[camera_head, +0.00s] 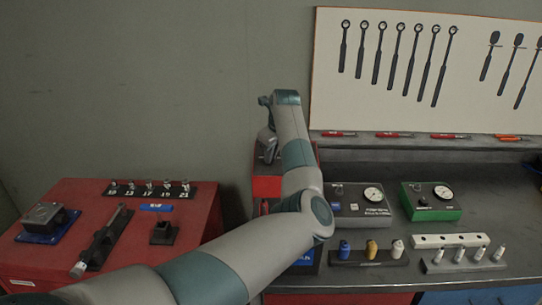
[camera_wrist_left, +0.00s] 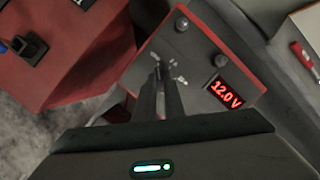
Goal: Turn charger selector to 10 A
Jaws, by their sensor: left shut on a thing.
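The charger is a red box; its sloping face (camera_wrist_left: 205,45) fills the upper middle of the left wrist view, with a red 12.0 V display (camera_wrist_left: 226,94). My left gripper (camera_wrist_left: 160,70) reaches onto that face with its fingers close together, shut on the charger selector. The selector is mostly hidden by the fingertips; small pale marks show around it, too small to read. In the head view the charger (camera_head: 268,186) is partly hidden behind my left arm, with my left gripper (camera_head: 267,148) above it. My right gripper is not in view.
Two dark round posts (camera_wrist_left: 181,24) (camera_wrist_left: 220,60) stand on the charger face near the fingers. To the right are a grey gauge box (camera_head: 358,201), a green gauge box (camera_head: 430,202) and small bottles (camera_head: 371,249). A red cabinet (camera_head: 80,200) with tools stands left, across a gap.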

